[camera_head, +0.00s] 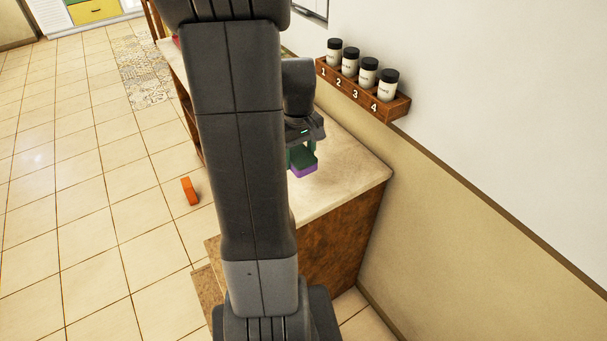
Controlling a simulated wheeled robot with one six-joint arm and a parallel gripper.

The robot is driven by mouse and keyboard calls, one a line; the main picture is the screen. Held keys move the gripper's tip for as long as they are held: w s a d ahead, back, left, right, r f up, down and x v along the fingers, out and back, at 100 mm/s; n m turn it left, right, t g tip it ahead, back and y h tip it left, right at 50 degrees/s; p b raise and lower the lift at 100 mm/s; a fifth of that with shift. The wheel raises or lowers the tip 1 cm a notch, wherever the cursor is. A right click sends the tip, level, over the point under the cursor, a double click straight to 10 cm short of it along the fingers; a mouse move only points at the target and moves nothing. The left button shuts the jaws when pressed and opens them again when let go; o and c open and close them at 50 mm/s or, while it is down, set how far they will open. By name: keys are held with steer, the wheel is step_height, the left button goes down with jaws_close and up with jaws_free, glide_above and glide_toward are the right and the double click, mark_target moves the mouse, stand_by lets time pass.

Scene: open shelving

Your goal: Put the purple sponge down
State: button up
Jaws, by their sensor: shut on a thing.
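The sponge (303,171) shows a green upper layer and a purple lower layer. It is over the pale counter top (345,178), at my gripper (301,150). My gripper points down and is shut on the sponge. Part of the sponge and gripper is hidden behind my arm. I cannot tell whether the sponge touches the counter.
A wooden rack (362,92) with several black-lidded jars hangs on the wall at the right, numbered 1 to 4. An orange block (189,191) lies on the tiled floor to the left. The counter to the right of the sponge is clear.

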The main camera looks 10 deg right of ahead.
mark_target(299, 190)
step_height(299, 190, down, 10)
steer(key=shift+r, duration=0.2)
steer(key=shift+f, duration=0.1)
stand_by(0.3)
steer(key=shift+f, duration=0.15)
steer(key=o, duration=1)
step_height(299, 190, up, 12)
steer(key=shift+r, duration=0.25)
steer(key=shift+f, duration=0.1)
